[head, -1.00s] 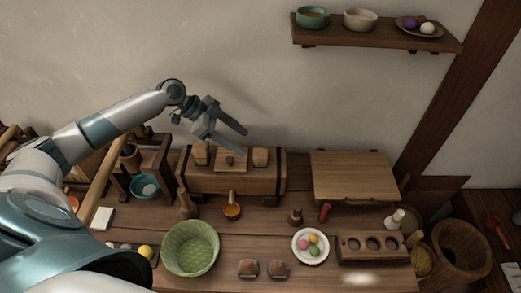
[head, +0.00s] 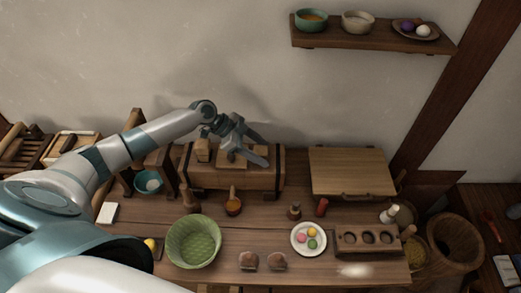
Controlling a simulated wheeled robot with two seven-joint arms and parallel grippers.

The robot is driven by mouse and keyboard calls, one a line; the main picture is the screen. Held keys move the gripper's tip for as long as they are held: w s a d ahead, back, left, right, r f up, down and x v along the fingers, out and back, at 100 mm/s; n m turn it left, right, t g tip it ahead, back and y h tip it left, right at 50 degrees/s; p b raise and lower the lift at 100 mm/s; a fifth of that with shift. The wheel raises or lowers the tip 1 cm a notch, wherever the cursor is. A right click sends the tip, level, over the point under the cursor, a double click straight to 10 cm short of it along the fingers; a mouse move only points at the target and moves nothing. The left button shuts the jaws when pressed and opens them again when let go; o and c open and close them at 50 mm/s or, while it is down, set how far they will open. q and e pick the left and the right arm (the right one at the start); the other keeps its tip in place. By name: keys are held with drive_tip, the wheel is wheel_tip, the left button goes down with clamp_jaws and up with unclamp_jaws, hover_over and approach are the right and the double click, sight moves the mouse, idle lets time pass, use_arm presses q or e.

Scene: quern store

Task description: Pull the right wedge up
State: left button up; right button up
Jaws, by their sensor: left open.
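The wooden press box (head: 230,181) stands at the back of the bench against the wall, with dark bands near its ends. The left wedge (head: 203,150) stands upright in its top. The right wedge (head: 258,152) also stands in the top, partly hidden behind my gripper. A flatter wooden block sits between them, mostly covered by the gripper. My left gripper (head: 265,152) is open and empty, its fingers pointing right and down over the right wedge; I cannot tell whether they touch it. My right gripper is not in view.
A slanted wooden board (head: 350,171) stands right of the box. A green basket (head: 193,242), a plate of coloured balls (head: 309,238) and a holed wooden rack (head: 367,240) are in front. A shelf with bowls (head: 375,35) hangs above right.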

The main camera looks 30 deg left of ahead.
sight(260, 150)
use_arm(q)
clamp_jaws()
wheel_tip(260, 150, up, 3)
drive_tip(key=shift+r+p, duration=0.1)
drive_tip(key=shift+p, duration=0.2)
drive_tip(key=shift+w+r, duration=0.15)
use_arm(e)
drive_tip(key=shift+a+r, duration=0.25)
use_arm(q)
drive_tip(key=shift+c, duration=1.2)
unclamp_jaws()
drive_tip(key=shift+o, duration=1.2)
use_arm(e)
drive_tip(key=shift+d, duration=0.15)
use_arm(q)
drive_tip(key=shift+a, duration=0.1)
